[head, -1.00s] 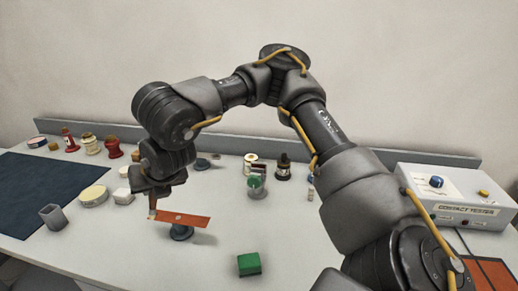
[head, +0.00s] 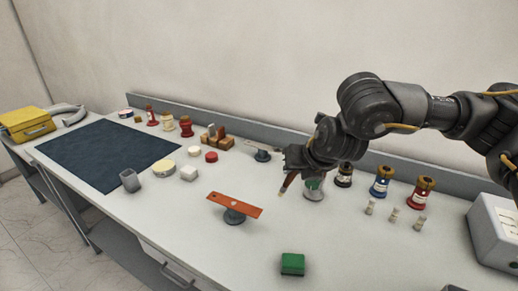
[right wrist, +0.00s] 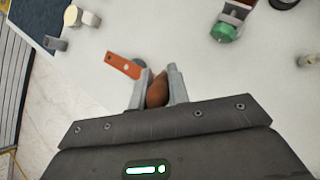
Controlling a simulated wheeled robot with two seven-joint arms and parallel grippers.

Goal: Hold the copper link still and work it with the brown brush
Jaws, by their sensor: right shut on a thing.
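The copper link (head: 234,205) is a flat orange-copper bar with a hole, lying across a dark round stand (head: 236,217) on the bench. It also shows in the right wrist view (right wrist: 122,65), beyond the fingers. My right gripper (head: 292,172) is shut on the brown brush (head: 286,186), which points down and slightly left, to the right of the link and apart from it. In the right wrist view the brush's brown body (right wrist: 157,90) sits between the two grey fingers. My left gripper is not in view, and nothing grips the link.
A green-topped container (head: 314,188) is close behind the right gripper. A green block (head: 292,264) lies at the front. Bottles and a tester box (head: 492,235) are at right.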

